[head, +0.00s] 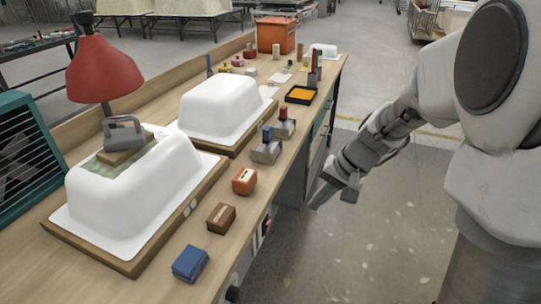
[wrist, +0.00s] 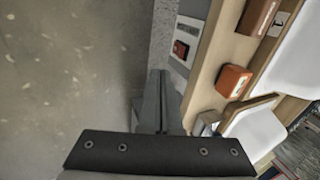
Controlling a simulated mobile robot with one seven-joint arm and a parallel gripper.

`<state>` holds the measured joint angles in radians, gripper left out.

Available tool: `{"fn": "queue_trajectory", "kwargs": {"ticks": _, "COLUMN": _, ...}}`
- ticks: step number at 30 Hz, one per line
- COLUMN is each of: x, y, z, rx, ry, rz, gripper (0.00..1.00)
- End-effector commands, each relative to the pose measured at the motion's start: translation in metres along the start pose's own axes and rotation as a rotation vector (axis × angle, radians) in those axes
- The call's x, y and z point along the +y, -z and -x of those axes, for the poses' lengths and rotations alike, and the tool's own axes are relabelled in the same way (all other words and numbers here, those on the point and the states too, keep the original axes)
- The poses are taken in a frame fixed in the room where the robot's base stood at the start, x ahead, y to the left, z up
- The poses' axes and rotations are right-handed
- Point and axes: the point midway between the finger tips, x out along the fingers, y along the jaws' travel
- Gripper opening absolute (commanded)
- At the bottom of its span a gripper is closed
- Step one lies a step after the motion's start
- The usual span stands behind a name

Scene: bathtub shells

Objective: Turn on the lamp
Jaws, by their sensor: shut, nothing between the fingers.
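The lamp (head: 92,68) has a red shade and stands at the left, by the near white tub shell; its shade points down and I see no glow from it. My gripper (head: 318,200) is shut and empty, in front of the workbench's right side, apart from it and over the floor. In the wrist view, my gripper's fingers (wrist: 161,100) are together beside the bench's side. A small red switch (wrist: 180,49) on a pale panel shows just ahead of the fingers. The same red switch (head: 266,227) shows small on the bench's side in the head view.
The wooden workbench (head: 75,285) holds two white tub shells, the near one (head: 130,215) with a grey-handled tool on it. Blue, brown and orange blocks line its front edge. A teal fan-like box (head: 25,145) is at the left. The floor (head: 350,260) beside the bench is clear.

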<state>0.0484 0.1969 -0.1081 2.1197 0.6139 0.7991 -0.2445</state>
Motion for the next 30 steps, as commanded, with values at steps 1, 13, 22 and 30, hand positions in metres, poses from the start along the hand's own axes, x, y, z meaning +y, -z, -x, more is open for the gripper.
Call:
{"fn": "queue_trajectory", "kwargs": {"ticks": 1, "x": 0.007, "y": 0.005, "z": -0.017, "rx": -0.008, "ry": 0.003, "rz": -0.017, "gripper": 0.0}}
{"fn": "queue_trajectory", "kwargs": {"ticks": 13, "x": 0.016, "y": 0.016, "z": -0.042, "rx": -0.02, "ry": 0.017, "rz": -0.057, "gripper": 0.0}}
{"fn": "queue_trajectory", "kwargs": {"ticks": 22, "x": 0.016, "y": 0.015, "z": -0.046, "rx": -0.021, "ry": 0.016, "rz": -0.056, "gripper": 0.0}}
{"fn": "queue_trajectory", "kwargs": {"ticks": 30, "x": 0.017, "y": 0.013, "z": -0.091, "rx": -0.026, "ry": 0.015, "rz": -0.055, "gripper": 0.0}}
